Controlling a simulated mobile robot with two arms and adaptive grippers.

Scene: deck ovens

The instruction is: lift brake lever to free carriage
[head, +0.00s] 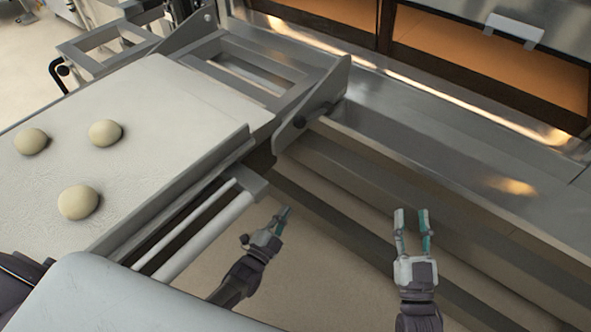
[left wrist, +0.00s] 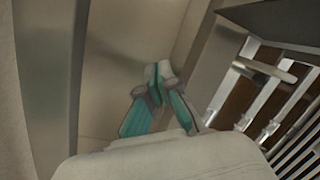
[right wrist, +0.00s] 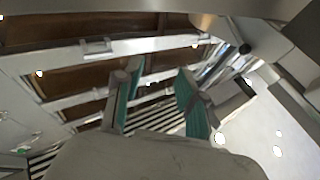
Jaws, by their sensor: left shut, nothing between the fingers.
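The carriage (head: 180,120) is a loader with a pale belt and metal frame in front of the oven. A black curved handle (head: 58,70) is at the far left side. I cannot tell which is the brake lever. My left gripper (head: 286,212) is shut and empty, below and right of the carriage's pale bars, touching nothing visible. My right gripper (head: 412,212) is open and empty, further right before the oven front.
Several dough balls, one of them near the front (head: 78,202), lie on the belt. The deck oven (head: 480,50) with its metal ledge spans the back right. Pale horizontal bars (head: 205,235) stick out beside my left gripper. Floor shows free between the grippers.

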